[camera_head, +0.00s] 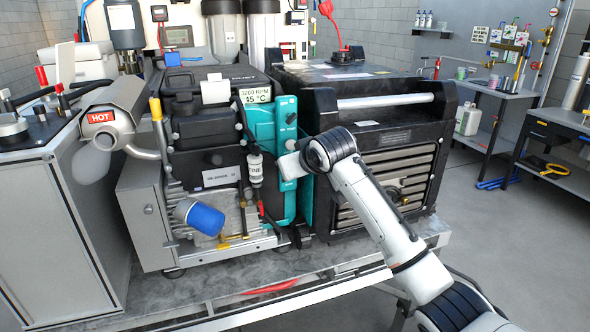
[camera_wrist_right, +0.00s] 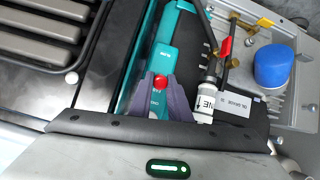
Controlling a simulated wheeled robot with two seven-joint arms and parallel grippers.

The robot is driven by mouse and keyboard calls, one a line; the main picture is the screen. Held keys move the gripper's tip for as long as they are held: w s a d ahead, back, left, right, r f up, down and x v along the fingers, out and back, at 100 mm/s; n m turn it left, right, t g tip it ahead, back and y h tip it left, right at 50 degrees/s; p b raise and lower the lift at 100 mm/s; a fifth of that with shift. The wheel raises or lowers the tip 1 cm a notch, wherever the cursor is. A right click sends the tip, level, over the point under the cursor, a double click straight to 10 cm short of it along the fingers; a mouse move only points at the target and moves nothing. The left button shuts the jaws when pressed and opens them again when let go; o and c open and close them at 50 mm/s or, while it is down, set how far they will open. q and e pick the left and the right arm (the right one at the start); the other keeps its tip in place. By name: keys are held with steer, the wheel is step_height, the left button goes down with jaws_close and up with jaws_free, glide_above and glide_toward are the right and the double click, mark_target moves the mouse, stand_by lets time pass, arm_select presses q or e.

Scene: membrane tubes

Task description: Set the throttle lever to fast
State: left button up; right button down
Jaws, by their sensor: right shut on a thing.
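The throttle lever's red knob (camera_wrist_right: 161,82) shows in the right wrist view, against a teal control panel (camera_wrist_right: 178,45). The panel also shows in the head view (camera_head: 284,115) on the front of the engine. My right gripper (camera_wrist_right: 162,86) is shut on the lever, its dark purple-grey fingers on both sides of the red knob. In the head view my right gripper (camera_head: 286,166) reaches the panel from the right, and its fingertips and the lever are hidden there. The small panel lettering is too blurred to read surely. My left gripper is not in view.
A muffler (camera_head: 122,105) marked HOT stands at left. A blue filter (camera_head: 205,219) juts out low in front. A black slatted housing (camera_head: 400,165) stands right of the panel, behind my right arm.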

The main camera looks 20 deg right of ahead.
steer(key=c, duration=1.9)
jaws_free()
steer(key=b+v, duration=0.1)
steer(key=v, duration=0.9)
steer(key=shift+s, duration=0.15)
